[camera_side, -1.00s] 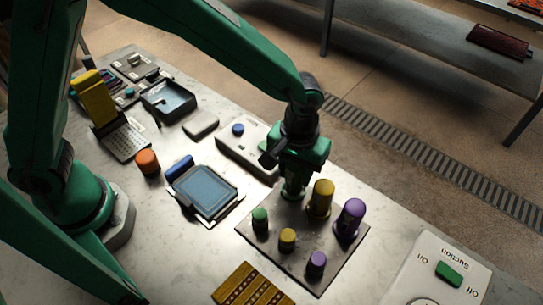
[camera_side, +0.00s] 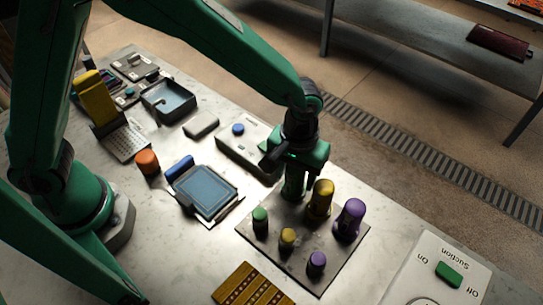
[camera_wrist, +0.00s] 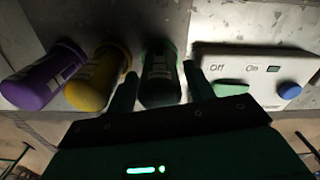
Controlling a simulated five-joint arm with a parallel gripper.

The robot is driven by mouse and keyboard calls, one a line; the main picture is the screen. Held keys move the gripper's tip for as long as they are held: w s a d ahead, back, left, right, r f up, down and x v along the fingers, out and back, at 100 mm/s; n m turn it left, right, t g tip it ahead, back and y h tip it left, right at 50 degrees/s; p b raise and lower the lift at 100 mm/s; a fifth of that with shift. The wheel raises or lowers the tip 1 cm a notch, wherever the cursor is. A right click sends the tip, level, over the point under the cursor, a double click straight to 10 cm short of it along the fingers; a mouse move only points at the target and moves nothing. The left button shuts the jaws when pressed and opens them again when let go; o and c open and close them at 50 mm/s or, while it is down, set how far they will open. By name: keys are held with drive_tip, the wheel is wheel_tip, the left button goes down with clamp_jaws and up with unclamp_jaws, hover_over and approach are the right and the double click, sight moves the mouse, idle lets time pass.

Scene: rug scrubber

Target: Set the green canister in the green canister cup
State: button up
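The green canister (camera_side: 294,187) stands on the dark metal plate (camera_side: 298,222), at the left end of the tall back row. It also shows in the wrist view (camera_wrist: 160,82). My gripper (camera_side: 294,172) is directly over it, pointing down. In the wrist view its two fingers (camera_wrist: 160,78) lie either side of the canister, with narrow gaps showing, so it looks open around it. Most of the canister's upper part is hidden by the gripper in the side view. I cannot clearly make out a separate green cup; a short green-topped piece (camera_side: 260,221) stands at the plate's left.
A yellow canister (camera_side: 320,199) and a purple canister (camera_side: 349,219) stand close on the right. Short yellow (camera_side: 287,239) and purple (camera_side: 316,264) pieces stand in front. A pale switch box (camera_side: 246,150) with a blue knob is behind left. A suction panel (camera_side: 438,272) is at front right.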

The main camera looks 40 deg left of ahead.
drive_tip(key=shift+o, duration=0.5)
drive_tip(key=shift+r, duration=0.15)
drive_tip(key=shift+r, duration=3.8)
drive_tip(key=shift+a, duration=0.1)
drive_tip(key=shift+a+r, duration=0.2)
drive_tip(key=shift+r, duration=0.05)
drive_tip(key=s+a+r+m+t, duration=0.1)
drive_tip(key=a+r, duration=0.4)
drive_tip(key=a, duration=0.2)
drive_tip(key=s+a+r+t, duration=0.1)
drive_tip(key=a+r, duration=0.3)
drive_tip(key=a, duration=0.3)
drive_tip(key=s+a+r+m+t, duration=0.1)
drive_tip(key=s+a+r+t, duration=0.2)
drive_tip(key=s+a, duration=0.7)
drive_tip(key=shift+s+a+m+t, duration=0.15)
drive_tip(key=shift+a+m+t, duration=0.15)
drive_tip(key=shift+a, duration=0.9)
